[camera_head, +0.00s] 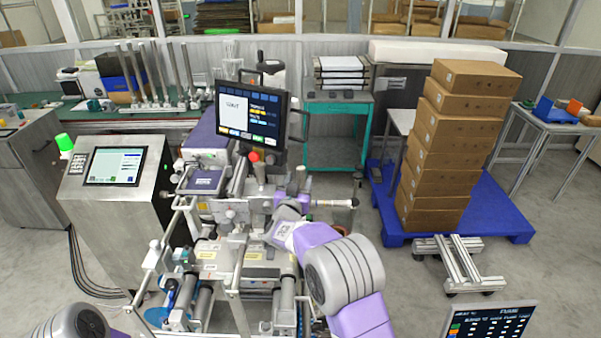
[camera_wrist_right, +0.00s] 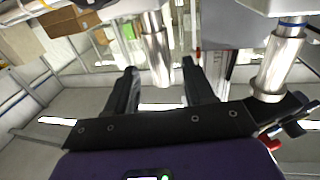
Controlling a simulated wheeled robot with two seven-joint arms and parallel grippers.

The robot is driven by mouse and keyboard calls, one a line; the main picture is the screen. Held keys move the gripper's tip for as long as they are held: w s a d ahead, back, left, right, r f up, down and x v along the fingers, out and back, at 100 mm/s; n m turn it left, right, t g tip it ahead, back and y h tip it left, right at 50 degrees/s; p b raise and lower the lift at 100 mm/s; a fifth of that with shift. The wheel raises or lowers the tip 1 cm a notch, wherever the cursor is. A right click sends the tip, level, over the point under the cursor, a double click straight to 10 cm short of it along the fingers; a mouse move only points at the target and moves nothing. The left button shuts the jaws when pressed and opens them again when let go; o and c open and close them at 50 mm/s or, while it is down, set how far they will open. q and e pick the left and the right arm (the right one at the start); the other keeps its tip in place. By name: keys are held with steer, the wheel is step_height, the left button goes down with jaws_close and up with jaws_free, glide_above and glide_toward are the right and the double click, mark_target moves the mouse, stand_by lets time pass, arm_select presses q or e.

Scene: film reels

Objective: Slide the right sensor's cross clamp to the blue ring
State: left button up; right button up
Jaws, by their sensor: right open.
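My right arm reaches from the lower right into the machine in the head view, with its gripper (camera_head: 288,206) among the metal rods and brackets. In the right wrist view the black fingers of my right gripper (camera_wrist_right: 162,68) are open. A shiny metal post (camera_wrist_right: 155,48) shows between and beyond them; I cannot tell whether they touch it. A second metal post (camera_wrist_right: 280,65) at the right carries a thin blue ring (camera_wrist_right: 293,22) near its top. I cannot clearly make out the right sensor's cross clamp in either view. My left gripper is out of view.
A dark screen (camera_head: 252,117) stands above the machine. A control cabinet (camera_head: 115,205) is at its left. Stacked cartons (camera_head: 450,150) stand on a blue pallet (camera_head: 500,215) at the right.

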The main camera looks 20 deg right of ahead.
mark_target(300, 178)
steer(key=shift+x, duration=1.9)
steer(key=shift+f, duration=0.1)
jaws_close()
